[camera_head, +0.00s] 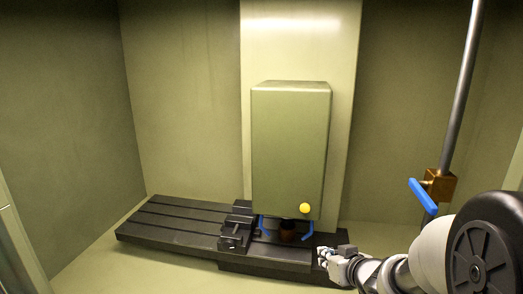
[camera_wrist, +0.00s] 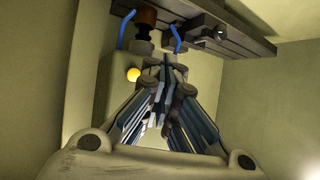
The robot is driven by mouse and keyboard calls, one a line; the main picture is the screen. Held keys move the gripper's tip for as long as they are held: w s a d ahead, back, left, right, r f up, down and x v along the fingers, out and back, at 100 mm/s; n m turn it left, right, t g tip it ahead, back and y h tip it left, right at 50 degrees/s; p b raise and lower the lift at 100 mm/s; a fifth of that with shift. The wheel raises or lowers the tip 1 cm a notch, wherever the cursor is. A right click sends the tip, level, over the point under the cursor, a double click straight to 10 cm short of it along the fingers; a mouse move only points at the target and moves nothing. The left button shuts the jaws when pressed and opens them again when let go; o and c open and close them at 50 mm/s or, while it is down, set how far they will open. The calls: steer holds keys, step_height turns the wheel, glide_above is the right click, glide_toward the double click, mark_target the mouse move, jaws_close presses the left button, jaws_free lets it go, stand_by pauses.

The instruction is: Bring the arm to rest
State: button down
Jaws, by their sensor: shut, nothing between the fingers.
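My gripper (camera_head: 324,257) is at the right end of the dark slotted table (camera_head: 170,222) in the head view, low and in front of the green-grey machine head (camera_head: 290,140). In the wrist view my gripper (camera_wrist: 167,70) shows its fingers drawn together, with nothing between them. My arm comes in from the lower right of the head view. From the head view I cannot tell whether the fingertips touch the table or a dark block beside them.
A dark vise (camera_head: 236,228) sits on the table. Blue hoses (camera_head: 307,232) and a yellow ball (camera_head: 305,208) are at the machine head's lower end. A grey pipe (camera_head: 465,85) with a brass valve (camera_head: 440,186) and blue handle (camera_head: 422,197) stands above my arm. Walls enclose the space.

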steer(key=s+d+r+m+g+h+b, duration=0.2)
steer(key=s+d+r+h, duration=0.25)
steer(key=s, duration=0.55)
steer(key=s+a+f+g+b, duration=0.1)
steer(key=s+a+g, duration=0.1)
steer(key=s, duration=0.9)
steer(key=s+a+f+g+y+b, duration=0.1)
steer(key=s+a, duration=0.4)
steer(key=s, duration=0.7)
steer(key=shift+a+g, duration=0.25)
steer(key=shift+g, duration=0.55)
steer(key=shift+s+y, duration=0.1)
steer(key=shift+y, duration=0.15)
